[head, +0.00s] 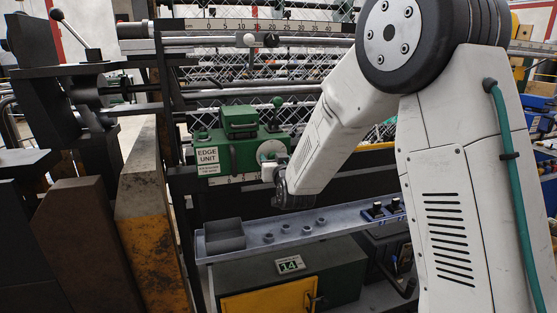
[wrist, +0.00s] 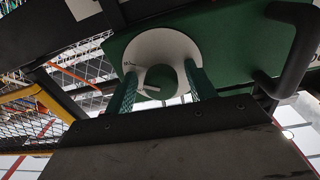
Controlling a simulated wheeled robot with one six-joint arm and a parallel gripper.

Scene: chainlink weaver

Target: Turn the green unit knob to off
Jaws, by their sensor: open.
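The green edge unit (head: 231,150) with its "EDGE UNIT" label is left of centre in the head view. Its white round dial plate (head: 271,151) is on its right part, and my gripper (head: 271,172) is right at it, partly covering it. In the wrist view, the dial plate (wrist: 160,45) is on the unit's green face (wrist: 230,45). The dark round knob (wrist: 163,76) with a pale mark sits between the two green fingers of my open gripper (wrist: 161,86). The fingers stand on either side of the knob; I cannot tell whether they touch it.
A dark bar handle (wrist: 297,45) projects from the unit close to the right finger. A ball-topped lever (head: 277,103) rises from the unit's top. A grey tray rail (head: 300,228) with several small parts lies below. Chain-link mesh (head: 285,72) stands behind.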

